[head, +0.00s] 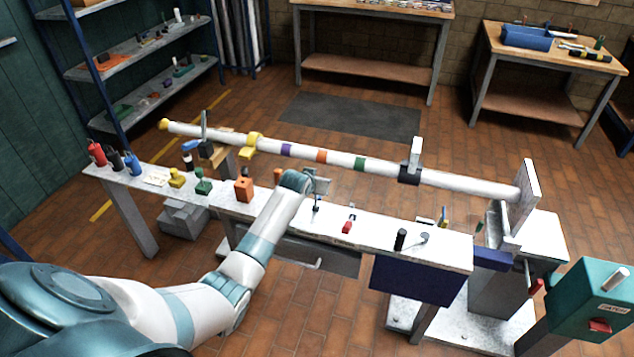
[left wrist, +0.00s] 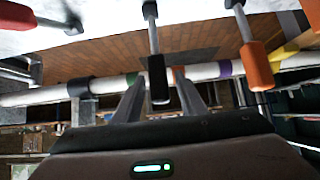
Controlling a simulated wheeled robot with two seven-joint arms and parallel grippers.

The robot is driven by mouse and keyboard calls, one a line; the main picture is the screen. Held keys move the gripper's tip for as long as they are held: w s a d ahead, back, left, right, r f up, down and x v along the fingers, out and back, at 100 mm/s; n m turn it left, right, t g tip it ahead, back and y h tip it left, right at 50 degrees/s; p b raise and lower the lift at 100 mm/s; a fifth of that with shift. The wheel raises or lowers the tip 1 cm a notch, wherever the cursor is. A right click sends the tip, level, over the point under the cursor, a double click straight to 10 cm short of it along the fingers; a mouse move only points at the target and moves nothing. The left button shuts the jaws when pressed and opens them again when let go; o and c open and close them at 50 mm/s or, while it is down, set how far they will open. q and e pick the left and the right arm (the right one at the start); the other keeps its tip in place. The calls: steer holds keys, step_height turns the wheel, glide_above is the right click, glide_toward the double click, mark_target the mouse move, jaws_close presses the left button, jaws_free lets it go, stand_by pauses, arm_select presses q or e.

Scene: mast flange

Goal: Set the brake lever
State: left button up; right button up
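My left gripper (left wrist: 160,95) is over the far edge of the long bench. Its two fingers stand apart on either side of a black-handled lever (left wrist: 158,80) on a thin metal shaft, with gaps showing on both sides. In the head view the gripper (head: 318,186) is partly hidden by my wrist, beside a small dark upright piece (head: 316,204). An orange-handled lever (left wrist: 257,65) stands to the right in the left wrist view. No label shows which lever is the brake lever. My right gripper is not in view.
A long white mast (head: 340,158) with coloured bands lies behind the bench (head: 375,230). An orange block (head: 244,190), a red piece (head: 347,227) and a black cylinder (head: 400,240) stand on the bench. A teal box (head: 590,300) stands at right.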

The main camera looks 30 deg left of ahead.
arm_select(q)
steer(key=shift+s+r, duration=0.1)
steer(key=shift+s, duration=0.1)
steer(key=b+v, duration=0.1)
steer(key=v, duration=1.6)
steer(key=shift+w, duration=0.15)
stand_by(0.4)
